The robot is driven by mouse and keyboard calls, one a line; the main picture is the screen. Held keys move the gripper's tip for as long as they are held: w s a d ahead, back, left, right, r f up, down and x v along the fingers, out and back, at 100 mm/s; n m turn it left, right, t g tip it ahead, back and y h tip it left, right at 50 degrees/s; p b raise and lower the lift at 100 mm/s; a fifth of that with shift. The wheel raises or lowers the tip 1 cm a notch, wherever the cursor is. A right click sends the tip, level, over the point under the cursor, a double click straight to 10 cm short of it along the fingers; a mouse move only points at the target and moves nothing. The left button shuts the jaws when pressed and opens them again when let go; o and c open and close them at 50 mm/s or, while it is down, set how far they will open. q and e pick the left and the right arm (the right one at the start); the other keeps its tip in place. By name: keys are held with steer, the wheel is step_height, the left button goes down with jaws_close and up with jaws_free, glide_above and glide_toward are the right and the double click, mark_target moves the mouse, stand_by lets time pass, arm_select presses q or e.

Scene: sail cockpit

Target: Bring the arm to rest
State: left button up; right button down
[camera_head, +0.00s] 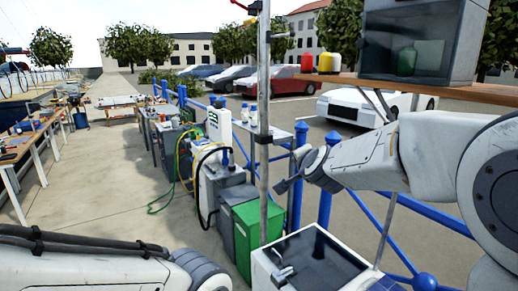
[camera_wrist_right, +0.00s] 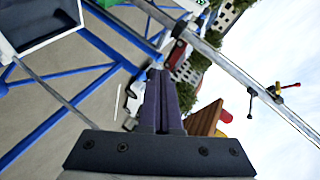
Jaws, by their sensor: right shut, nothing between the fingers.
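My right arm comes in from the right in the head view, and its gripper (camera_head: 283,187) hangs in the air beside a thin upright metal pole, above a white sink unit (camera_head: 310,262). In the right wrist view the dark fingers of this gripper (camera_wrist_right: 158,75) lie together, shut, with nothing between them. My left arm crosses the lower left of the head view; its gripper is out of the picture.
The metal pole (camera_head: 264,110) stands close to my right gripper. Blue railing (camera_head: 325,200) runs behind it. A green bin (camera_head: 258,232) stands left of the sink. A wooden shelf (camera_head: 450,88) holds a grey box at upper right. The paved walkway (camera_head: 110,190) is open.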

steer(key=s+d+f+n+g, duration=0.3)
steer(key=s+f+n+g, duration=0.1)
steer(key=s+f, duration=0.45)
steer(key=s+d+f+n+g+h, duration=0.1)
steer(key=s+d+f+n+g, duration=0.2)
steer(key=s+f, duration=0.55)
steer(key=s+d+f+n+g, duration=0.2)
steer(key=s+f+n+g, duration=0.25)
steer(key=s+f, duration=0.4)
steer(key=s+a+n+g+y+b, duration=0.1)
steer(key=s+a+n+b, duration=0.5)
steer(key=s+a, duration=0.7)
steer(key=shift+s+a+r+n+g, duration=0.25)
steer(key=shift+s+n+g, duration=0.5)
steer(key=shift+s, duration=0.1)
